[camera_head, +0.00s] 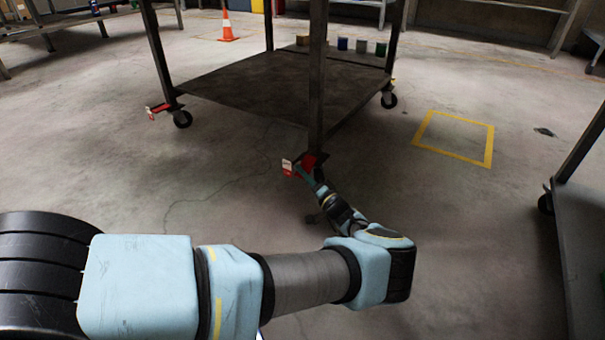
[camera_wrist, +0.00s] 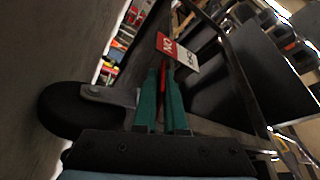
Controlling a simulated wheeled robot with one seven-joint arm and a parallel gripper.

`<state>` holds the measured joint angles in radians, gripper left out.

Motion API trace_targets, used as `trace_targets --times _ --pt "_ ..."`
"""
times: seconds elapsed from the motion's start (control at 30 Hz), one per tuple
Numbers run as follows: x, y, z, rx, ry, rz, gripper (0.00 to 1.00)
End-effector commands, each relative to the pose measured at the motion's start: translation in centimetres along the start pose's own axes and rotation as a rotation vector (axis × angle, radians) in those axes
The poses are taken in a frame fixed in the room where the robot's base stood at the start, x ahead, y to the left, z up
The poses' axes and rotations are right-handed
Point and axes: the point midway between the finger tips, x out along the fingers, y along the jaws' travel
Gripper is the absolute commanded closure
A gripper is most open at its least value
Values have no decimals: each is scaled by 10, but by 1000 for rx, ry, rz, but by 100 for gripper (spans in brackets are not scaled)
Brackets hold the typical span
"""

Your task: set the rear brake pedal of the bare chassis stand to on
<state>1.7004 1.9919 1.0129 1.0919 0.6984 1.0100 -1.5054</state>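A dark metal stand on casters (camera_head: 235,85) fills the middle of the head view. A red pedal with a red-and-white label (camera_head: 290,168) sits at its near leg; the label also shows in the wrist view (camera_wrist: 178,52), with "ON" readable on its red part. Another red pedal (camera_head: 158,109) is at its left leg. My gripper (camera_head: 303,173) is at the near pedal. In the wrist view its two green fingers (camera_wrist: 161,72) point at the pedal, with a red strip between their tips. Whether they grip it, and the pedal's exact position, is unclear.
A caster wheel (camera_wrist: 72,110) is close left of my fingers. Another dark stand (camera_head: 585,235) is at the right edge. An orange cone (camera_head: 227,28) stands behind. The floor around the yellow marking (camera_head: 453,149) is clear.

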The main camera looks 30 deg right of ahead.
Motion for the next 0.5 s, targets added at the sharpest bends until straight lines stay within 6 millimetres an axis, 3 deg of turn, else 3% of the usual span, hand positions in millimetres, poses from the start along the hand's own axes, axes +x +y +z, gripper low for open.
trace_targets --times 0.03,0.23,0.5 --pt "0 1 0 -1 1 3 87" --pt "0 0 0 0 1 1 65" --pt "-1 0 0 1 1 0 64"
